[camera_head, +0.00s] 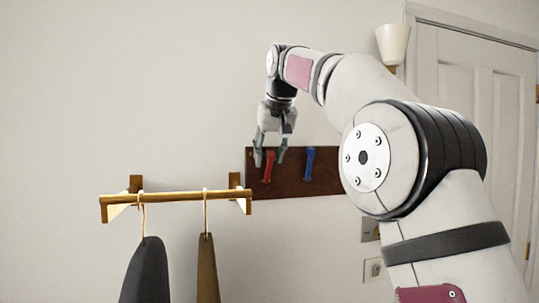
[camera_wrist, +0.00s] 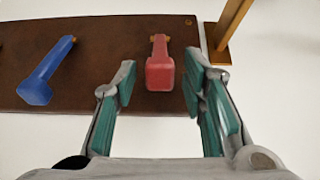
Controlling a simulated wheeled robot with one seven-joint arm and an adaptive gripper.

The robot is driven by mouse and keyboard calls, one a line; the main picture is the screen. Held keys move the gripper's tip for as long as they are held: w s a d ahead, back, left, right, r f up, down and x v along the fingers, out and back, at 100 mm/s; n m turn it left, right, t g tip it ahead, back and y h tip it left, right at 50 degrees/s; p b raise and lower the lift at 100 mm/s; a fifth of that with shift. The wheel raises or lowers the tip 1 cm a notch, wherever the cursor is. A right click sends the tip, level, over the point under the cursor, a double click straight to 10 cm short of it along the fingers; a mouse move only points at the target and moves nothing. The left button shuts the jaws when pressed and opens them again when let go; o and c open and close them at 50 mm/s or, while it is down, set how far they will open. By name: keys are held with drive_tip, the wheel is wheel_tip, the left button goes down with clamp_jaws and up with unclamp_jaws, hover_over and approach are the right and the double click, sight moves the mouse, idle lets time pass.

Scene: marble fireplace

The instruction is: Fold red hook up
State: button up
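The red hook (camera_head: 268,166) is on a dark brown wall board (camera_head: 327,182), near the board's left end. In the wrist view the red hook (camera_wrist: 160,70) lies between the two fingers, with a gap on each side. My gripper (camera_head: 270,155) is open in front of the board, and its teal-padded fingers show in the wrist view (camera_wrist: 160,85). I see no contact with the hook. The fingers partly cover the board's left end in the head view.
A blue hook (camera_head: 309,163) is right of the red one. A brass rail (camera_head: 175,197) with two hangers carrying dark (camera_head: 147,272) and brown (camera_head: 207,270) items is lower left. A wall lamp (camera_head: 393,44) and white door (camera_head: 480,100) stand right.

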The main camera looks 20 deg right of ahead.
drive_tip(key=shift+r, duration=0.1)
drive_tip(key=v, duration=0.7)
drive_tip(key=shift+s+r, duration=0.1)
drive_tip(key=shift+s, duration=0.05)
